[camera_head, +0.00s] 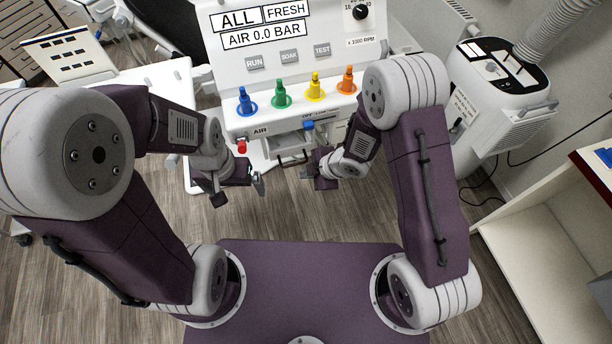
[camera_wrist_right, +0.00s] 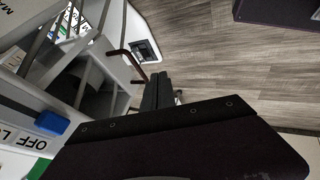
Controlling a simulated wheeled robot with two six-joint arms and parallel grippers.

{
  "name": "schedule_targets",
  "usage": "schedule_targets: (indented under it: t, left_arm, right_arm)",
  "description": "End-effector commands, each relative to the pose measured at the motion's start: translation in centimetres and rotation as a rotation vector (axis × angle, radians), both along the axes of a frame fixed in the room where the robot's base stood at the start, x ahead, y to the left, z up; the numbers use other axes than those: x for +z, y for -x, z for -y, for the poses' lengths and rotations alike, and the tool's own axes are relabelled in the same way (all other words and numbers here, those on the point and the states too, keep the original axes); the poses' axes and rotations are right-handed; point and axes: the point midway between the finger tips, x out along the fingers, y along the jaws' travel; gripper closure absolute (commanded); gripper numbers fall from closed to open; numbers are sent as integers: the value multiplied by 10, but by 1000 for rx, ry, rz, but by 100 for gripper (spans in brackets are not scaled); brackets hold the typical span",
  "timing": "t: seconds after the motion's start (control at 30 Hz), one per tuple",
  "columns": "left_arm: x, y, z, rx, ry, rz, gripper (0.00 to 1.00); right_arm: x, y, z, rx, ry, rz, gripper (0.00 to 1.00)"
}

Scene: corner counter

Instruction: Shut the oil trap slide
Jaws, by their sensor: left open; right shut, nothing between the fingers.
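No label reading "oil trap" is legible. Under the white machine's front panel (camera_head: 285,105) a grey-white tray-like part (camera_head: 283,145) sticks out, with a brown bar handle (camera_head: 293,160). The handle shows in the right wrist view (camera_wrist_right: 127,55). A blue slide knob (camera_head: 308,125) sits at a strip lettered "OFF", also in the right wrist view (camera_wrist_right: 51,123). My right gripper (camera_head: 305,173) is shut and empty, just right of and below the handle; in the wrist view its fingers (camera_wrist_right: 157,90) appear close to it. I cannot tell whether they touch. My left gripper (camera_head: 259,180) is open and empty, lower left of the handle.
A red knob (camera_head: 241,146) sits by the "AIR" label. Blue, green, yellow and orange fittings line the panel ledge. A white wheeled unit (camera_head: 505,75) with a hose stands at right. Pale open shelving (camera_head: 545,235) is at lower right. Wood floor lies clear between my grippers.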

Motion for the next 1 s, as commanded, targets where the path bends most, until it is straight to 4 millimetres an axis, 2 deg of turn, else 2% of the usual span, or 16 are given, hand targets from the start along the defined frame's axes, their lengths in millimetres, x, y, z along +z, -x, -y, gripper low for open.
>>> schedule_targets:
  t: [0.2,0.4,0.83,0.93,0.97,1.0]
  left_arm:
    - [11,0,0,0,0,1,0]
    - [19,0,0,0,0,1,0]
    - [19,0,0,0,0,0,0]
    - [19,0,0,0,0,0,0]
    - [19,0,0,0,0,0,0]
    - [19,0,0,0,0,0,0]
  right_arm:
    - [40,13,21,-2,-1,3,100]
    - [64,23,35,0,-1,2,100]
    - [67,26,38,0,-1,0,100]
    - [80,14,44,-22,-8,37,100]
    - [92,6,47,-34,-13,69,100]
    - [112,-7,55,-81,-23,118,100]
